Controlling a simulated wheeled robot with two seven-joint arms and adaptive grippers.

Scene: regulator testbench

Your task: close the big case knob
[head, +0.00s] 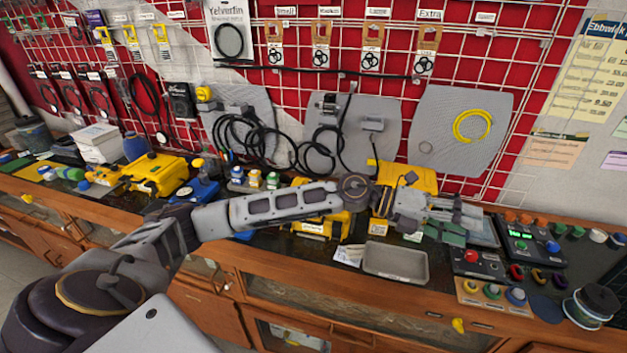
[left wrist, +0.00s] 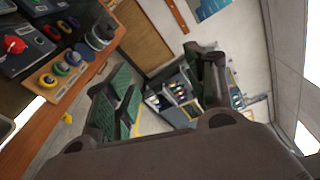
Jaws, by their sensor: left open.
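A yellow case (head: 408,178) stands on the bench behind my left wrist, partly hidden by it. Another yellow case (head: 318,222) is partly covered by my left forearm, and a yellow case (head: 155,175) sits farther left. I cannot make out which knob is the big case knob. My left gripper (head: 460,222) is stretched to the right over the bench, past the yellow case behind it. It is open, with nothing visible between its green-padded fingers in the left wrist view (left wrist: 163,82). My right gripper is not in view.
A grey tray (head: 396,263) lies near the bench's front edge. A control box with a red knob (head: 471,256) and a board of coloured knobs (head: 492,291) are right of it. Hoses and grey panels hang on the red grid wall behind. Black spools (head: 594,304) stand far right.

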